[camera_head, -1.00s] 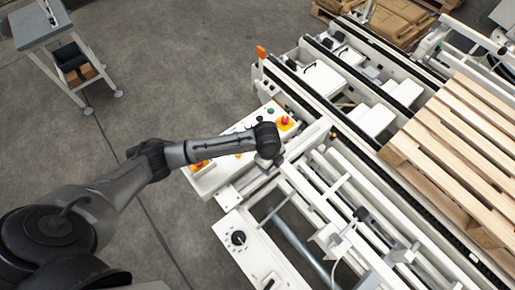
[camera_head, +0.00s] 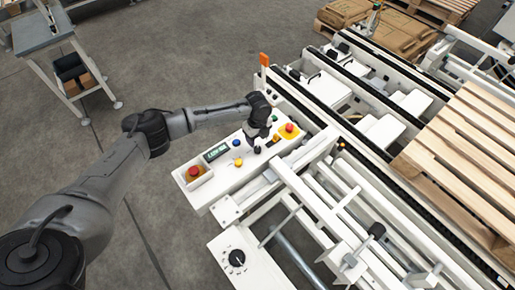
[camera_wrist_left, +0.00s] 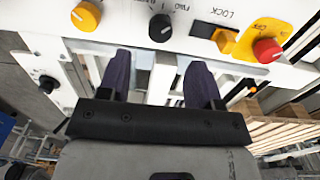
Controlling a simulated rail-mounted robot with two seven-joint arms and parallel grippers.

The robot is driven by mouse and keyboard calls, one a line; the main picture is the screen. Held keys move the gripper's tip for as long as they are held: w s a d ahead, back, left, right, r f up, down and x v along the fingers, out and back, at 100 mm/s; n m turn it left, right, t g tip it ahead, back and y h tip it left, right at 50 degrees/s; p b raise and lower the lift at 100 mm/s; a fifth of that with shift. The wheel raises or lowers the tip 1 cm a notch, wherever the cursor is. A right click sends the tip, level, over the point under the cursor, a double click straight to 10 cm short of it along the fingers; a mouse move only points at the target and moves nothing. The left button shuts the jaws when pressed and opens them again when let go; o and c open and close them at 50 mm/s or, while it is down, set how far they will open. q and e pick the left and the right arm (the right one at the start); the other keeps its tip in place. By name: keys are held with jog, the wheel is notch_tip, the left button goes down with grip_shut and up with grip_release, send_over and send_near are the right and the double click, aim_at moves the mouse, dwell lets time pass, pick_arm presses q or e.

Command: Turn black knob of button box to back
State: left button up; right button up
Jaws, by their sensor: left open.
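The button box (camera_head: 226,181) is a white panel beside the conveyor, with colored buttons and a small display. Its black knob (camera_wrist_left: 160,27) shows clearly in the wrist view, between a yellow button (camera_wrist_left: 86,16) and a yellow switch (camera_wrist_left: 225,40). My left gripper (camera_wrist_left: 159,72) is open and empty. Its two dark fingers point toward the panel, with the knob seen beyond and between their tips, apart from them. In the head view my left gripper (camera_head: 258,143) hangs over the panel and hides most of the knob area. My right gripper is not in view.
A red button (camera_wrist_left: 266,50) on a yellow base sits right of the knob. Another red button (camera_head: 193,172) is at the panel's near-left end. A separate dial (camera_head: 237,257) sits on a lower white box. Conveyor frames and a wooden pallet (camera_head: 470,150) lie to the right.

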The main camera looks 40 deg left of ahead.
aim_at(257, 148)
pick_arm(q)
notch_tip(257, 148, down, 7)
jog(key=shift+f+b, duration=0.2)
jog(key=shift+b, duration=0.4)
jog(key=c, duration=0.9)
jog(key=shift+c, duration=0.2)
